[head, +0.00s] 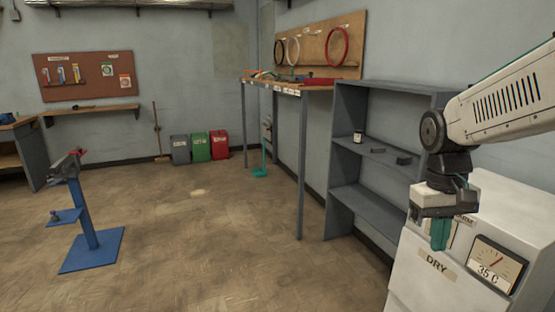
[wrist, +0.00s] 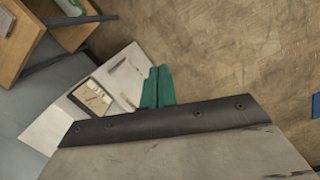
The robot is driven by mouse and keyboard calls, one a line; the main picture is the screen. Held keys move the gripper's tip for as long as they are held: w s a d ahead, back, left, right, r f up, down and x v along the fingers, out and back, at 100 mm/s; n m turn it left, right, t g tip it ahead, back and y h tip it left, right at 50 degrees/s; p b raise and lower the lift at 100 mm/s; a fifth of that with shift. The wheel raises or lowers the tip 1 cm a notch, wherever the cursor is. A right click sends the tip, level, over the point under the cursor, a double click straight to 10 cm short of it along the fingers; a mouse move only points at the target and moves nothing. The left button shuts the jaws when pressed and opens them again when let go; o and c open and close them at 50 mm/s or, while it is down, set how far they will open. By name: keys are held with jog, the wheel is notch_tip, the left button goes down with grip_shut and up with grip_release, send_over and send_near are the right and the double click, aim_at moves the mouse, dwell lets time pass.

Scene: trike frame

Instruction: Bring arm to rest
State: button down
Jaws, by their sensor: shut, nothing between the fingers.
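My gripper (head: 440,234) hangs at the right of the head view, in front of the white cabinet marked DRY (head: 440,275). Its green fingers point down and are shut with nothing between them. In the wrist view the green fingers (wrist: 157,87) show side by side past the dark edge of the gripper body. The arm reaches in from the right edge of the head view, with the wrist bent downward.
A grey shelf unit (head: 345,105) stands behind the cabinet. A workbench (head: 300,90) with tools is along the right wall. A blue stand (head: 85,215) is at the left. Grey, green and red bins (head: 200,147) stand at the back. The middle floor (head: 220,240) is clear.

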jog(key=s+a+t, duration=0.1)
jog(key=s+a, duration=0.1)
jog(key=s, duration=0.7)
jog(key=s+a+t, duration=0.1)
jog(key=s+a, duration=0.1)
jog(key=s, duration=0.7)
jog(key=shift+s+a+r+t+y, duration=0.2)
jog(key=shift+r+t+y, duration=0.1)
jog(key=shift+r+y, duration=0.15)
